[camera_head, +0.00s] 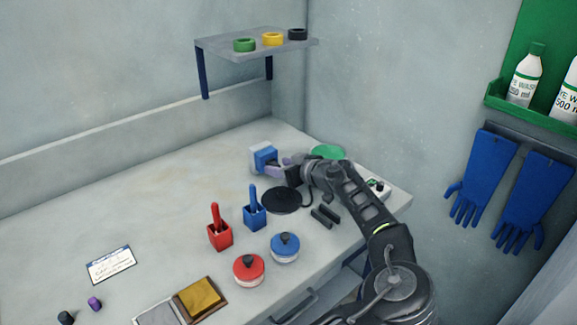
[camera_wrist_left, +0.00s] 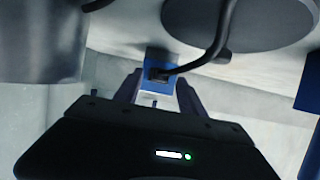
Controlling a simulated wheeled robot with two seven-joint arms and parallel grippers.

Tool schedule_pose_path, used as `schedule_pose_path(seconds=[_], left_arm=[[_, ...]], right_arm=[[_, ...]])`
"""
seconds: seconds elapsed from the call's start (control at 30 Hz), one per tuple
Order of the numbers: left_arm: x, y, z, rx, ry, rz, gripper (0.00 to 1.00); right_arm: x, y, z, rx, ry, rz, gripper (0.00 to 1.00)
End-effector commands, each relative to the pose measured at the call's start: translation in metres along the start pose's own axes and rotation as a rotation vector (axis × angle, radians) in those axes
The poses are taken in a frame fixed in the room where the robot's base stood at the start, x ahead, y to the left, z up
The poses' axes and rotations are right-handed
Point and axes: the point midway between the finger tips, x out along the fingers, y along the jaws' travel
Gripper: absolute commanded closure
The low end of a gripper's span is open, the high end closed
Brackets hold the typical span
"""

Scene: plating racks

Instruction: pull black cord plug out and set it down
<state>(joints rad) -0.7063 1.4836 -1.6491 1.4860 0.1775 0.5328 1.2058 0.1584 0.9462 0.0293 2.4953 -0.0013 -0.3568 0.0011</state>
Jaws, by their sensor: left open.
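A blue socket box (camera_head: 264,157) with a pale side stands on the bench; its blue face (camera_wrist_left: 150,88) shows in the left wrist view. The black cord (camera_wrist_left: 205,58) runs to a small dark plug (camera_wrist_left: 158,75) at that face; I cannot tell how deep it sits. My left gripper (camera_head: 273,168) is beside the box, with its fingers pointing at it. In the left wrist view the open fingers (camera_wrist_left: 158,88) stand apart on either side of the plug. Contact is not clear. My right gripper is not in view.
A dark round mat (camera_head: 281,201) lies just in front of the gripper. A green dish (camera_head: 327,152) is behind my arm. Black bars (camera_head: 326,217), blue and red holders (camera_head: 254,215) (camera_head: 219,236) and lidded pots (camera_head: 285,248) stand nearer. The bench's left middle is clear.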

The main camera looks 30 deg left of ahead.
Motion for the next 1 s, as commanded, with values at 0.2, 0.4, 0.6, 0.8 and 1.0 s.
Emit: schedule_pose_path(seconds=[0.2,0.4,0.6,0.8,1.0], left_arm=[[0.0103,-0.0002,0.0004,0.000,-0.001,0.000,0.53],[0.0101,-0.0001,0.0005,0.000,-0.001,0.000,0.53],[0.0100,-0.0001,0.0004,0.000,-0.001,0.000,0.69],[0.0099,-0.0001,0.0004,0.000,-0.001,0.000,0.85],[0.0099,-0.0002,0.0003,0.000,0.000,0.000,1.00]], right_arm=[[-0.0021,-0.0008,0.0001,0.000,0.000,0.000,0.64],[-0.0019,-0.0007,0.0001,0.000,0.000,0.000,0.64],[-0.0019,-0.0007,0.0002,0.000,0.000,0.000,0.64],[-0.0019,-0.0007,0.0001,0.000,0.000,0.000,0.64],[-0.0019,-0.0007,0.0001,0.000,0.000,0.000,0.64]])
